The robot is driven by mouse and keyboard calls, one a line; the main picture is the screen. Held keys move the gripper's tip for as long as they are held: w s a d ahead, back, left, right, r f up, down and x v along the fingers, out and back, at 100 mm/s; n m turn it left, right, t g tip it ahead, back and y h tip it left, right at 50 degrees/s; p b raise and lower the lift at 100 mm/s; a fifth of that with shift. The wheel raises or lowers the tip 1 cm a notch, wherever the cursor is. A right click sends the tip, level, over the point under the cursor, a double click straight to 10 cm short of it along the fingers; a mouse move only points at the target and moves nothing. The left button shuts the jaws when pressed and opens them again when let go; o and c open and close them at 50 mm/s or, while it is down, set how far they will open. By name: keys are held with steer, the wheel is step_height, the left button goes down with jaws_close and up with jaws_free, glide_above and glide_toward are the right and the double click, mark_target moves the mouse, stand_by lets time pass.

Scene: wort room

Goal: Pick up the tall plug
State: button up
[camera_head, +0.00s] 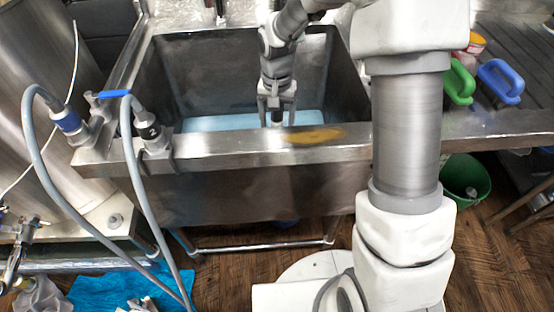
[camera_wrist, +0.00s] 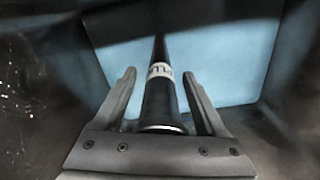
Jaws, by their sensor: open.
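The tall plug (camera_wrist: 160,100) is a dark, slim upright thing with a white lettered band and a pale ring near its near end. In the wrist view it stands between the two fingers of my gripper (camera_wrist: 159,76), with gaps on both sides. My gripper is open. In the head view my gripper (camera_head: 277,108) points down inside the steel sink (camera_head: 190,70). Only a small dark piece of the plug shows between the fingers there. The plug's base is hidden.
A light blue surface (camera_head: 205,123) covers the sink's bottom. A yellow-brown patch (camera_head: 315,135) lies on the front rim. Two grey hoses (camera_head: 140,185) hang at left. Green (camera_head: 459,82) and blue (camera_head: 500,82) handled things sit at right, above a green bucket (camera_head: 466,178).

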jaws_close()
steer(key=shift+r, duration=0.1)
stand_by(1.2)
